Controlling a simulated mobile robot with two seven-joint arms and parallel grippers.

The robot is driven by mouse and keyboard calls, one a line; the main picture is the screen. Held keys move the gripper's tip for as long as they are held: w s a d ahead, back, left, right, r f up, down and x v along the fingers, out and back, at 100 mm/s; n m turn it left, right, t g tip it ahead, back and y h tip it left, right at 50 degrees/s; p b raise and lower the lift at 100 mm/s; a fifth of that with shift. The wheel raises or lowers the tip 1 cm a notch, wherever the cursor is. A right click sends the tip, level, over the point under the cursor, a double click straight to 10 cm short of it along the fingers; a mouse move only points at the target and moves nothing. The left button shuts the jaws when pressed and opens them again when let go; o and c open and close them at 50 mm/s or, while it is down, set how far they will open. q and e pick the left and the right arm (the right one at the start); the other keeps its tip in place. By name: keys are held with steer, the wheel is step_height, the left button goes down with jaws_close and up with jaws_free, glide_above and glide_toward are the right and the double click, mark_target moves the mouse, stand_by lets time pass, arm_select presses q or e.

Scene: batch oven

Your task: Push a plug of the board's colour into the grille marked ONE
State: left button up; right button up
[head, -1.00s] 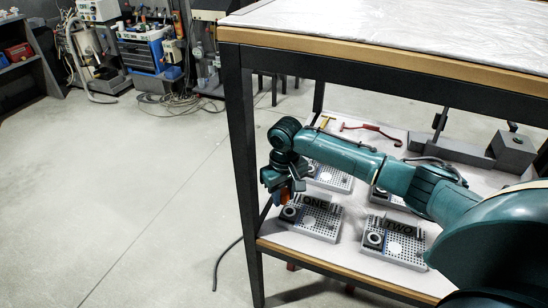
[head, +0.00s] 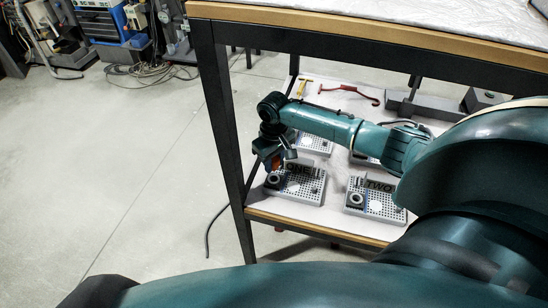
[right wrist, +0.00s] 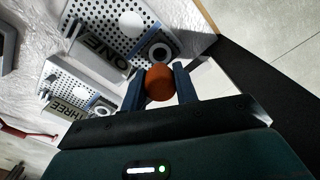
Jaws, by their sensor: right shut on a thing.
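My right gripper (right wrist: 160,85) is shut on an orange plug (right wrist: 159,83), seen between its two blue fingers in the right wrist view. In the head view this gripper (head: 271,158) hangs over the upper left of the grille marked ONE (head: 306,193). That grille is a pale perforated plate (right wrist: 100,20) with a dark label block and a round ring socket (right wrist: 158,52). The plug appears near the ring, in front of it; I cannot tell whether they touch. My left gripper is out of view. I cannot make out a coloured board.
The grille marked TWO (head: 386,207) stands to the right on the same white shelf. The grille marked THREE (right wrist: 55,78) is behind ONE. A red hooked tool (head: 357,92) lies farther back. A black table leg (head: 220,120) stands just left of my gripper.

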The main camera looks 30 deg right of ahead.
mark_target(274, 169)
steer(key=shift+f+b, duration=0.7)
steer(key=shift+f, duration=1.6)
steer(key=shift+p, duration=0.35)
steer(key=shift+f+b, duration=0.3)
steer(key=shift+f, duration=0.25)
steer(key=shift+r+p, duration=0.55)
steer(key=shift+p, duration=0.25)
stand_by(0.4)
stand_by(1.0)
steer(key=shift+f, duration=0.55)
stand_by(0.7)
steer(key=shift+r+p, duration=0.5)
steer(key=shift+p, duration=0.2)
stand_by(0.6)
